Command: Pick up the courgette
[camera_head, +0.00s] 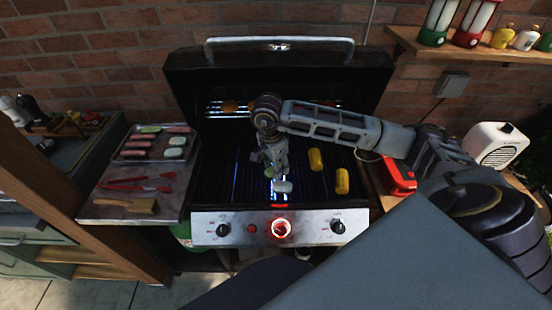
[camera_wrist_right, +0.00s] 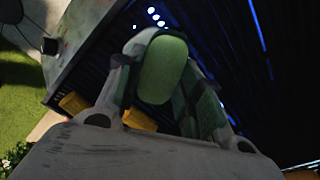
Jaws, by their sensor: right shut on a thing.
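The courgette piece (camera_head: 283,187) is pale green and sits at the fingertips of my right gripper (camera_head: 278,174), over the front part of the grill grate (camera_head: 235,180). In the right wrist view the courgette (camera_wrist_right: 163,70) shows as a rounded green block between the two fingers, which are shut on it. I cannot tell from these views whether it touches the grate. My left gripper is not in view.
Two yellow corn pieces (camera_head: 342,181) lie on the grate, right of the gripper. The grill's lid (camera_head: 280,62) stands open behind. On the left side shelf are a tray (camera_head: 122,157) of sausages and pale green pieces, red tongs (camera_head: 138,184) and a brush (camera_head: 128,205).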

